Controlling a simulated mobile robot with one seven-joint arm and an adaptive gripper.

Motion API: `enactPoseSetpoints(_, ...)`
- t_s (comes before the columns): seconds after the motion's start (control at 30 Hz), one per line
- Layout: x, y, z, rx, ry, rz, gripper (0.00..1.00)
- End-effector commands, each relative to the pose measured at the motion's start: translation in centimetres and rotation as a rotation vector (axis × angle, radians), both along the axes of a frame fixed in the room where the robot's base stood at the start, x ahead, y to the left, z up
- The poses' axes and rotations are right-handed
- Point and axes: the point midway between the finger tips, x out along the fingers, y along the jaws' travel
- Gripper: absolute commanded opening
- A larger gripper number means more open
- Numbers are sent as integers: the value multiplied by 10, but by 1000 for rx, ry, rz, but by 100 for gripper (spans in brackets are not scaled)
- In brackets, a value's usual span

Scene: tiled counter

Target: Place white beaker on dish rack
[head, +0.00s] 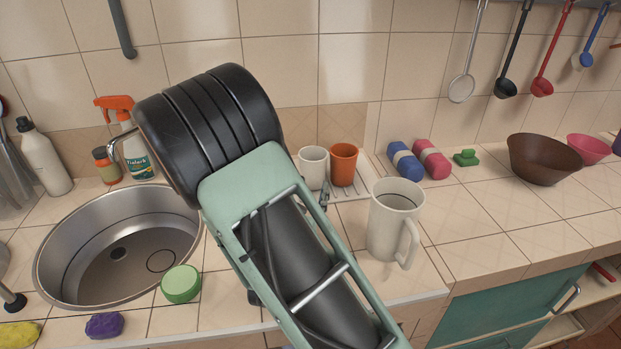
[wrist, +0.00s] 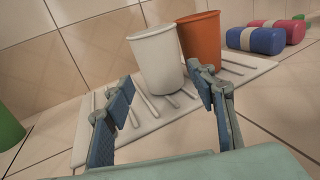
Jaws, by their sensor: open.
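A white beaker (wrist: 157,60) stands upright on the white ribbed dish rack (wrist: 250,68), just left of an orange cup (wrist: 201,40). In the head view the white beaker (head: 313,168) and the orange cup (head: 343,165) stand side by side on the rack (head: 364,182) against the wall. My gripper (wrist: 160,82) is open and empty. In the head view my arm hides most of the gripper.
A large pale jug with a handle (head: 394,222) stands in front of the rack, right of my arm. A round sink (head: 70,262) lies to the left. Blue (head: 405,162) and pink (head: 433,160) rolls lie right of the rack.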

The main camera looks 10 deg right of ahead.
Motion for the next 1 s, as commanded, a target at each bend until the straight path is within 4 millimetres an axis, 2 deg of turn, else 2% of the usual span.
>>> enactPoseSetpoints(0.13,-28,12,0,0,1,3,52)
enactPoseSetpoints(0.33,-47,20,0,1,0,1,52)
enactPoseSetpoints(0.87,-51,21,1,1,-1,0,52)
enactPoseSetpoints(1.0,-49,17,10,16,-22,-6,52)
